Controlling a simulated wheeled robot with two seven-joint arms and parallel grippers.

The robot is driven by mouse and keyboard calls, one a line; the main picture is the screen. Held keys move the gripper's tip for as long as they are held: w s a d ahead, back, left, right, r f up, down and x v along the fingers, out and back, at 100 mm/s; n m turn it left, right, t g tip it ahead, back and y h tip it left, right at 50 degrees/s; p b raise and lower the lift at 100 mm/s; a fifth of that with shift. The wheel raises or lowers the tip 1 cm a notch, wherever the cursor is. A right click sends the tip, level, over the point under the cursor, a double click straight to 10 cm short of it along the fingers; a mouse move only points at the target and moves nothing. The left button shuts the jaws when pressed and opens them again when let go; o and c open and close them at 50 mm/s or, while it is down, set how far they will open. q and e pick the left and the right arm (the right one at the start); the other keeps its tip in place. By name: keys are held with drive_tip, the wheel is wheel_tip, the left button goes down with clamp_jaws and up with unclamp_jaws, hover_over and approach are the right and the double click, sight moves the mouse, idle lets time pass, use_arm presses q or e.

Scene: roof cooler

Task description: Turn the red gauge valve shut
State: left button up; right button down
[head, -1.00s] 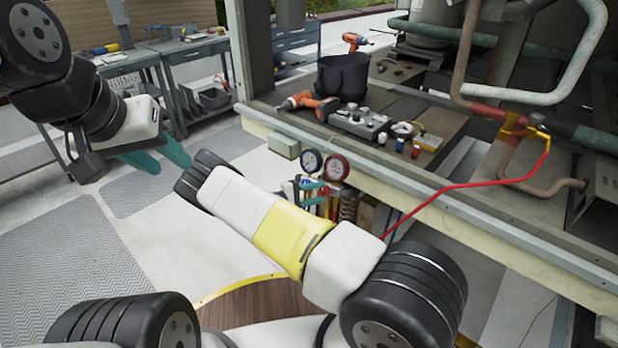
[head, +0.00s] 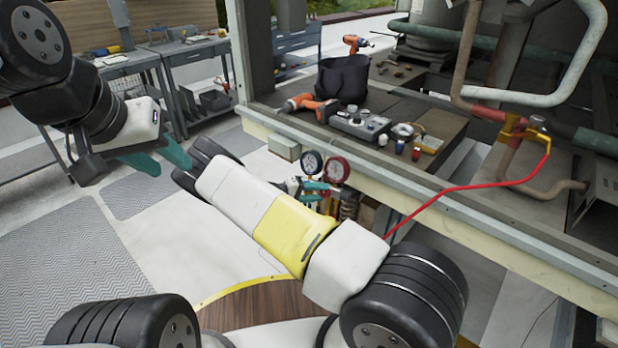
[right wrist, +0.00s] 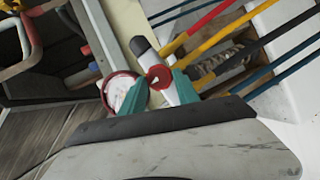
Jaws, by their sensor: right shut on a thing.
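The red gauge valve (right wrist: 158,77) is a round red knob on a pale manifold, seen in the right wrist view. My right gripper (right wrist: 160,92) has its teal fingers on either side of the knob and is shut on it. In the head view that gripper (head: 315,189) shows just below the gauges, partly hidden by my own arm, and the knob cannot be made out there. A red-rimmed gauge (head: 335,170) and a dark-rimmed gauge (head: 311,162) stand side by side there. My left gripper (head: 163,158) is open and empty at the left, far from the valve.
Yellow, red and blue hoses (right wrist: 225,50) run close beside the manifold. A red hose (head: 450,190) crosses the platform edge up to a pipe fitting. A grey workbench stands back left.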

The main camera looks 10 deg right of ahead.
idle(0.3)
drive_tip(key=c, duration=0.9)
unclamp_jaws()
